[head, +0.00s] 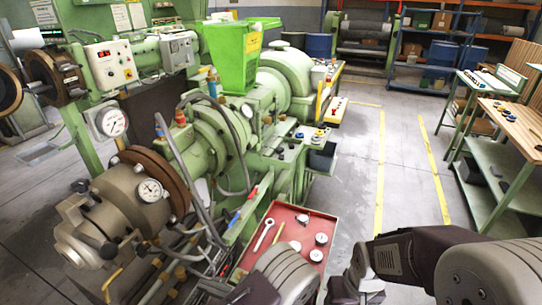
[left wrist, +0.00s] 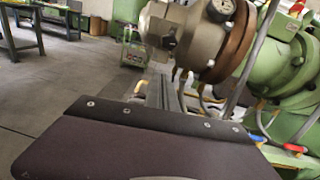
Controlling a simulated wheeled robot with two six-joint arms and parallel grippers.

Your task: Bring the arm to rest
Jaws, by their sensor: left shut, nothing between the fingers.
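My left arm comes in at the bottom of the head view, below the red tray. My left gripper (head: 222,290) is low in the picture beside the lower hoses of the green extruder, partly hidden by my own arm. In the left wrist view its narrow grey fingers (left wrist: 162,92) are shut with nothing between them, beyond the dark plate of my wrist. Links of my right arm show at the lower right of the head view; I do not see the right fingers.
The green extruder (head: 206,140) with its grey die head (head: 125,200) fills the left. A red tray (head: 285,235) with small parts is in front of my arms. A workbench (head: 515,125) stands at the right. The floor (head: 400,170) between is clear.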

